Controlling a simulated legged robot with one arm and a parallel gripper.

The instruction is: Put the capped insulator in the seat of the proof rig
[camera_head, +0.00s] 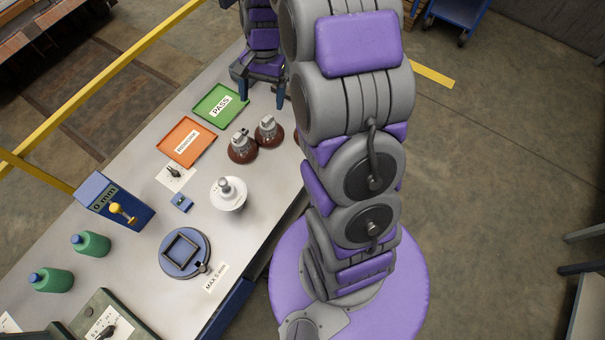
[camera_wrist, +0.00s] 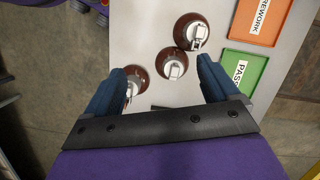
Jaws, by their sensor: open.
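Two brown insulators with grey metal caps (camera_head: 243,148) (camera_head: 268,131) stand upright on the table. A third brown one is mostly hidden by my arm. In the wrist view, brown insulators (camera_wrist: 188,28) (camera_wrist: 169,66) stand beyond and between my fingers, and another (camera_wrist: 136,88) is partly hidden by the left finger. A white insulator (camera_head: 228,194) with a grey top stands nearer. The round blue fixture (camera_head: 184,262) has an empty square frame, beside a "MAX 5 mm" label; I take it as the rig's seat. My gripper (camera_head: 262,104) is open and empty at the table's far end.
A blue box reading "0 mm" with a yellow lever (camera_head: 107,202) stands at the left edge. Green PASS (camera_head: 234,108) and orange REWORK (camera_head: 205,146) trays lie flat. Green bottles (camera_head: 52,281) stand at lower left. A small blue block (camera_head: 182,204) lies mid-table.

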